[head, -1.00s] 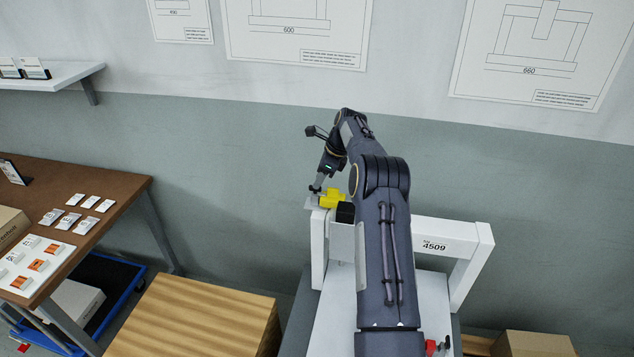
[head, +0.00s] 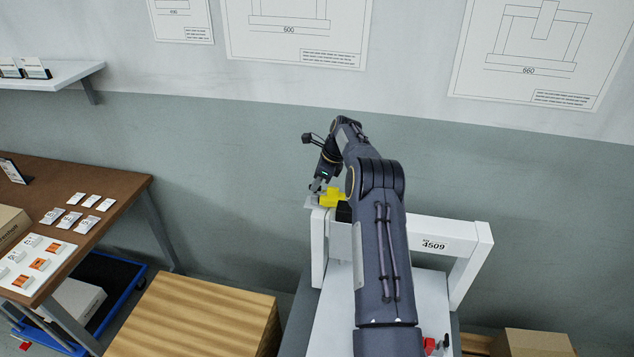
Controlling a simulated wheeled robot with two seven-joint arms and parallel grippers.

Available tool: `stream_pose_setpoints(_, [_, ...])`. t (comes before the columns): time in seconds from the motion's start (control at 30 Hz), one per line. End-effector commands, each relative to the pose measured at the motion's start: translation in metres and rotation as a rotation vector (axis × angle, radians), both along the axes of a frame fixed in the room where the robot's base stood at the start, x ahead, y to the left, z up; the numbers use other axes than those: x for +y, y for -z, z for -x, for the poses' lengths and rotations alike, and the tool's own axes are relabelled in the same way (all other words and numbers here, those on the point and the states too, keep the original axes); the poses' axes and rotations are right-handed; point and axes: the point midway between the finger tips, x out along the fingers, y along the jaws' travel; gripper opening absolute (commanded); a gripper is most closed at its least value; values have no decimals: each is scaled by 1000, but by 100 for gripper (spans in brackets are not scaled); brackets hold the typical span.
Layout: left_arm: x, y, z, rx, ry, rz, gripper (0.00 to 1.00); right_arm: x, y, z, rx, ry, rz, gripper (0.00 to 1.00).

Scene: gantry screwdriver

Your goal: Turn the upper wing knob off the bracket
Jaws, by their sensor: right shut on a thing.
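My right gripper (head: 316,189) is at the far left end of the white gantry (head: 453,226), shut on a small dark thing, likely the upper wing knob, which its fingers mostly hide. A yellow screwdriver body (head: 334,198) sits just right of the fingertips on the gantry's top left corner. A grey bracket plate (head: 309,201) shows in part beside it. My right arm covers the middle of the gantry and much of the white base. My left gripper is out of view.
A wooden block (head: 200,318) stands left of the gantry. A brown table (head: 116,186) with small cards and a white tray is at the far left. A red part (head: 430,345) lies on the base's right side. A cardboard box (head: 533,343) is at the lower right.

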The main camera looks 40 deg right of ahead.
Motion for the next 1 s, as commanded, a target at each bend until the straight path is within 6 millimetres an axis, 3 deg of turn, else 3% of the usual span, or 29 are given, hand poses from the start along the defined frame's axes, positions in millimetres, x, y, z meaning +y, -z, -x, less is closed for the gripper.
stream_pose_setpoints(0.1, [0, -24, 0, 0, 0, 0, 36, -1, -6, -1, 3, -80, 0, 0])
stream_pose_setpoints(0.2, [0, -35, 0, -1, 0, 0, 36, -1, -5, -1, 2, -162, 0, 0])
stream_pose_setpoints(0.67, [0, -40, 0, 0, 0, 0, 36, -1, -1, -1, -2, -249, 1, 0])
stream_pose_setpoints(0.7, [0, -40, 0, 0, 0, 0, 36, -1, -1, -1, -2, -249, 1, 10])
stream_pose_setpoints(0.87, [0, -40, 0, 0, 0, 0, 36, -1, -1, -1, -1, -248, 0, 31])
stream_pose_setpoints(1.0, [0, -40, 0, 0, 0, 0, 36, -1, -1, -1, -1, -248, 0, 31])
